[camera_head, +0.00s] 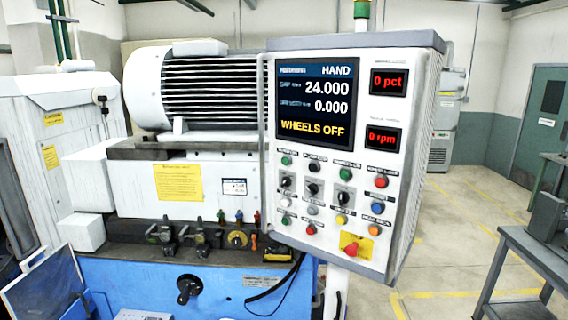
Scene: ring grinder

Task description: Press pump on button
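A tilted grey-white control panel (330,235) stands at the centre right, facing me. Its lower half carries rows of small buttons and selector switches. The top row has a green button (286,160) at the left, another green button (345,174) and a red button (380,181) at the right. Lower are a blue button (377,207), a yellow button (341,219), an orange button (373,230) and small red buttons (310,229). The labels are too small to read surely, so I cannot tell which button is pump on. Neither gripper is in view.
The panel's screen (317,100) reads HAND and WHEELS OFF; red displays (388,83) show 0 pct and 0 rpm. A red emergency stop (351,248) is at the bottom. The grinder with its motor (200,85) stands left. A grey table (530,250) stands right, with free floor between.

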